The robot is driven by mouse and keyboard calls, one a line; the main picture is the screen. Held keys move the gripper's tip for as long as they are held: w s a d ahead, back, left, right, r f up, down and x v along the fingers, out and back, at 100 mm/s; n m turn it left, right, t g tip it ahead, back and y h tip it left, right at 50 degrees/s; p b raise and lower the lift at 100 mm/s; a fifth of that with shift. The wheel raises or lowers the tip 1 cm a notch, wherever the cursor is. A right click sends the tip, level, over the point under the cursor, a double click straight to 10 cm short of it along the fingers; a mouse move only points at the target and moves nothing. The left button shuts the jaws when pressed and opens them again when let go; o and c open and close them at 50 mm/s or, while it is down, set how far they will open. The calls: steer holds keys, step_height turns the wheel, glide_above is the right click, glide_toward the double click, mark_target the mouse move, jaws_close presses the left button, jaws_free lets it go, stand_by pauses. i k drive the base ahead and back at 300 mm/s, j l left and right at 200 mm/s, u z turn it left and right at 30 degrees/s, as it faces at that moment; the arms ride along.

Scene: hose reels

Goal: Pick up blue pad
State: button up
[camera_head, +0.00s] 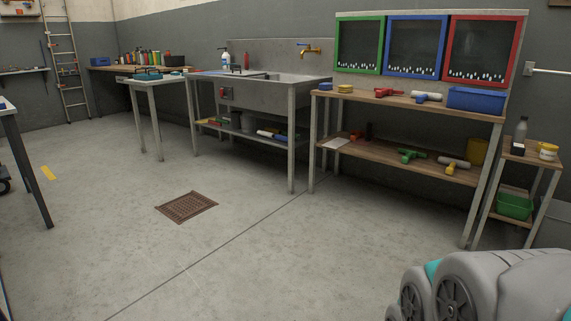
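I cannot single out a blue pad for certain. A thin blue strip (209,72) lies on the counter left of the sink, too small to identify. A teal-blue item (148,74) lies on the small table (152,84) left of the sink. A blue bin (476,99) stands at the right end of the wooden workbench top. My gripper is not in view.
The wooden workbench (405,104) holds red and blue tools, with green ones on its lower shelf. The metal sink (262,95) stands left of it. A dark table (22,160) edges in at left. The middle floor, with a brown drain grate (187,207), is clear.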

mark_target(324, 87)
steer(key=i+j+u, duration=0.15)
steer(key=i, duration=1.1)
steer(key=i+j+u, duration=0.2)
steer(key=i, duration=1.05)
